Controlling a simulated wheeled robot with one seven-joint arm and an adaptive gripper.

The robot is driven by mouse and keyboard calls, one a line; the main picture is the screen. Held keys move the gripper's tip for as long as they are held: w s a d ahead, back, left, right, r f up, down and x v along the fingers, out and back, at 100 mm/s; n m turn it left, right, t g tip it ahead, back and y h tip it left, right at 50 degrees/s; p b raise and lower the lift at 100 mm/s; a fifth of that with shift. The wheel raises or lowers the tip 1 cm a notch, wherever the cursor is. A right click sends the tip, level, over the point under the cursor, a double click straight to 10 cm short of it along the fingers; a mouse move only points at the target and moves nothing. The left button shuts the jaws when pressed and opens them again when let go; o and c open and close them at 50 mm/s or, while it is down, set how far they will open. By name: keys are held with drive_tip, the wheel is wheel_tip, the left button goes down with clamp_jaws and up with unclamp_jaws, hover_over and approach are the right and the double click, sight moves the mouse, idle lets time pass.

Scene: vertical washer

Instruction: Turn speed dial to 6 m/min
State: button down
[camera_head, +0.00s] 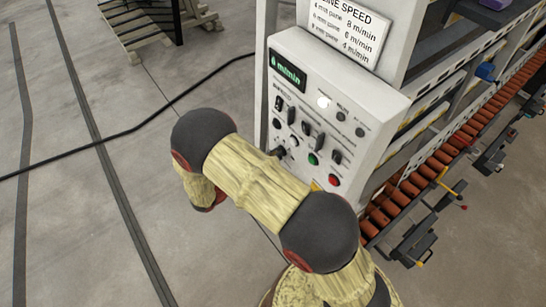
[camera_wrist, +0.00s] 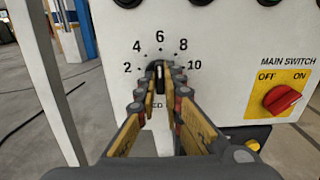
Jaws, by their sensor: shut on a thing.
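The speed dial (camera_wrist: 159,78) is a dark knob on the white control panel (camera_head: 290,50), with marks 2, 4, 6, 8 and 10 around it. In the wrist view my gripper (camera_wrist: 160,68) is shut on the dial, one finger on each side. The dial appears to point up, about toward the 6. The fingers hide part of the dial and its label.
A red main switch (camera_wrist: 281,98) on a yellow plate sits right of the dial. Several other knobs and buttons, including a green button (camera_head: 313,159) and a red button (camera_head: 333,180), are close by. A line speed sign (camera_head: 343,30) stands above. A roller conveyor (camera_head: 440,155) runs at right.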

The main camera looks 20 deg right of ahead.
idle(0.3)
drive_tip(key=c, duration=2)
unclamp_jaws()
drive_tip(key=shift+o, duration=0.4)
drive_tip(key=v, duration=1.2)
